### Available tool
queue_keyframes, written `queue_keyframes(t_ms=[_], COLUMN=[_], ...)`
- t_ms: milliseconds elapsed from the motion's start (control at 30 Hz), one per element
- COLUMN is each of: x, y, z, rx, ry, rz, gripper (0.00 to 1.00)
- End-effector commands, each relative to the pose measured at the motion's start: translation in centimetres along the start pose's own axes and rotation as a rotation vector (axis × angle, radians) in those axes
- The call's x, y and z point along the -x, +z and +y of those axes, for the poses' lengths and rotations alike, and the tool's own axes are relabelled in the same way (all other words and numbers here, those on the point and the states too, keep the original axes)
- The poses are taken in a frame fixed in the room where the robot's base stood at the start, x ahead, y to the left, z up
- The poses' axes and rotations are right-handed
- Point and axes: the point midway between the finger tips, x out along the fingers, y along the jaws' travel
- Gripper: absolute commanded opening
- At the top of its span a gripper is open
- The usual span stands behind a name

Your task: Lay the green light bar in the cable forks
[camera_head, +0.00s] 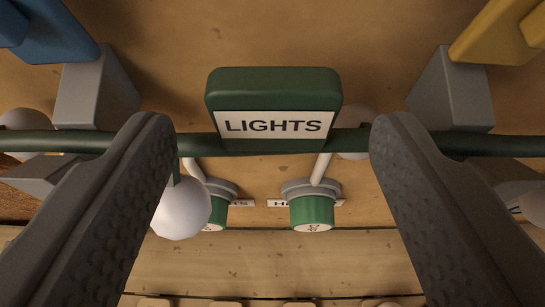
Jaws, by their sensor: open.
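The green light bar (475,144) runs left to right across the view, with a dark green block labelled LIGHTS (273,85) at its middle. My gripper (272,125) is open, with one finger on each side of the block and clear gaps to it. The fingers hide short stretches of the bar. Grey fork-like holders, left (97,90) and right (450,92), have parts above and below the bar. I cannot tell whether the bar rests in them. A white bulb (181,208) hangs from a thin green stem under the bar.
Two green capped fittings, left (214,218) and right (312,211), with pale rods stand below the block, near small white labels. A blue part (58,38) is at top left, a yellow part (495,32) at top right. A wooden ledge (275,262) crosses below.

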Motion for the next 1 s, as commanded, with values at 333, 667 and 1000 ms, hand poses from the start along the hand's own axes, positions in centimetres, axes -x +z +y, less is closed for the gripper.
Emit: queue_keyframes(t_ms=[333, 667, 1000], x=[5.5, 8.5, 8.7], y=[-0.1, -0.1, -0.3], z=[0.0, 0.0, 0.1], rx=[-0.001, -0.001, -0.005], ry=[-0.001, 0.000, -0.002], rz=[0.002, 0.001, 0.001], gripper=[0.60, 0.60, 0.60])
